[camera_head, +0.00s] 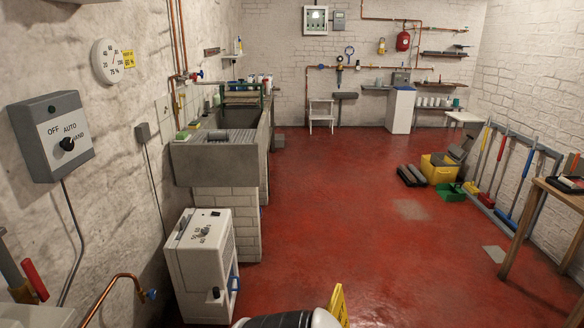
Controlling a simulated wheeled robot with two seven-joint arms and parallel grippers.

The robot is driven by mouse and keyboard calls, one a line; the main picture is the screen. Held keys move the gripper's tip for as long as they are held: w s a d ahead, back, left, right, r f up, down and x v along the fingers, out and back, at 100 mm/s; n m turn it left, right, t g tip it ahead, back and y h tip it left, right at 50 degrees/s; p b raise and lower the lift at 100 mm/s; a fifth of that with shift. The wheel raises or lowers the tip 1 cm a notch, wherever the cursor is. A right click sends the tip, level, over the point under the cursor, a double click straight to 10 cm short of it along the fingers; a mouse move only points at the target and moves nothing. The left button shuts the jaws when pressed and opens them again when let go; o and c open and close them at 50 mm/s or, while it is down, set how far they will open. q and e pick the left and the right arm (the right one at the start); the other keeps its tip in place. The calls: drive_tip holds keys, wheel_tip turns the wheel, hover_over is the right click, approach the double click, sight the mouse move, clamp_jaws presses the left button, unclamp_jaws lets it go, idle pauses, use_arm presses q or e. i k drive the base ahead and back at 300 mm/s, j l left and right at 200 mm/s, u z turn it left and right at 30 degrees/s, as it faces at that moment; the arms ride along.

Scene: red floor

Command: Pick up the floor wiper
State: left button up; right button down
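Several long-handled floor tools stand against a rack (541,147) by the right wall. One has a blue handle and a wide blue head (505,218) near the floor. Another has a red handle (500,148), and one has a yellow handle (484,139). I cannot tell for sure which of them is the floor wiper. The tools are across the room from me.
A wooden table (553,193) stands at the right edge, partly in front of the rack. A yellow bucket (437,170) and green tray (450,193) sit left of the rack. A white dehumidifier-like unit (200,262) and stone sink (215,160) line the left. The middle red floor is clear.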

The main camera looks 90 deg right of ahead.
sight(506, 220)
drive_tip(key=z, duration=4.25)
